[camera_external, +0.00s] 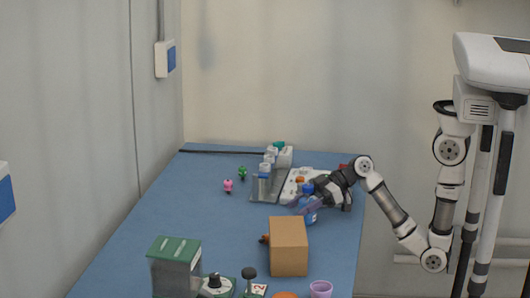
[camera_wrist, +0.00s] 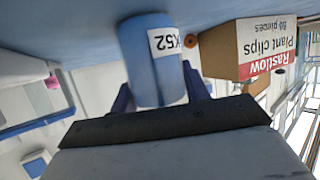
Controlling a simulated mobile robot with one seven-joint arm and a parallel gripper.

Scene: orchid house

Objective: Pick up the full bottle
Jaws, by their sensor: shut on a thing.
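A blue bottle with a white label reading "K52" (camera_wrist: 152,62) is between the two fingers of my gripper (camera_wrist: 160,92) in the wrist view. In the external view the bottle (camera_external: 309,217) is at the right side of the blue table, with my gripper (camera_external: 308,204) around it from the right. My gripper is shut on the bottle. I cannot tell whether its base touches the table, nor how full it is.
A cardboard box of plant clips (camera_external: 288,247) stands close in front of the bottle; it also shows in the wrist view (camera_wrist: 237,50). A grey rack with white-and-blue bottles (camera_external: 268,185) is behind. A green-lidded container (camera_external: 175,265) stands front left. The table's left middle is clear.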

